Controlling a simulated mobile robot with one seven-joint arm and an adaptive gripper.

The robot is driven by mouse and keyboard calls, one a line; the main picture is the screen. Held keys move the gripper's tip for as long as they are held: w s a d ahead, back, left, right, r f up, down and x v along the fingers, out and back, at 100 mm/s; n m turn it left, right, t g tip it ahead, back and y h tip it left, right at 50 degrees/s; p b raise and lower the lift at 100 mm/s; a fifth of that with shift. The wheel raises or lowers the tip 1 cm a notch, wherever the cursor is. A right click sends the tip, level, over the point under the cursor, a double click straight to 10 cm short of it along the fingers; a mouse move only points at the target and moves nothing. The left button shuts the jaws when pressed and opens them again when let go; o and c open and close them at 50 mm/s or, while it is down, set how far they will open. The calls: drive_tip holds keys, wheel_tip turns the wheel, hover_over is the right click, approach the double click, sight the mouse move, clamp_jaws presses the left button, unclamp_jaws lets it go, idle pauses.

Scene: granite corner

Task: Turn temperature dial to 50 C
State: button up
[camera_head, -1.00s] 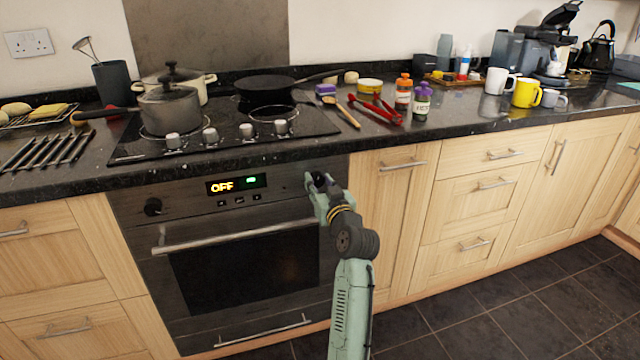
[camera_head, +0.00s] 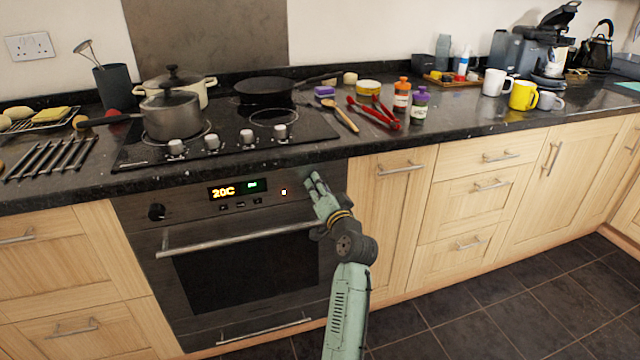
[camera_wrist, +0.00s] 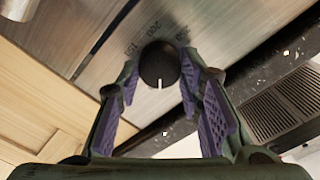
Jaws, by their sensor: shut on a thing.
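The temperature dial (camera_wrist: 158,62) is a round black knob at the right of the oven's steel panel. In the wrist view it sits between the purple-padded fingertips of my gripper (camera_wrist: 160,76), which is shut on it. The dial's white mark points to the bottom of that view. Printed numbers 150, 200 and 250 show beyond the dial; the other markings are hidden. In the head view my gripper (camera_head: 315,184) covers the dial. The oven display (camera_head: 235,189) reads 20C in yellow, with a small green sign beside it.
A second black knob (camera_head: 156,211) is at the panel's left. The oven door handle (camera_head: 235,234) runs just below the panel. The dark worktop edge (camera_head: 240,172) overhangs above, with the hob (camera_head: 225,148) and pots on it. The floor (camera_head: 490,310) at the right is clear.

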drive_tip(key=shift+m+p, duration=0.6)
drive_tip(key=shift+m, duration=0.7)
drive_tip(key=o, duration=1.1)
drive_tip(key=shift+o, duration=0.2)
drive_tip(key=shift+s, duration=0.1)
drive_tip(key=v, duration=1.2)
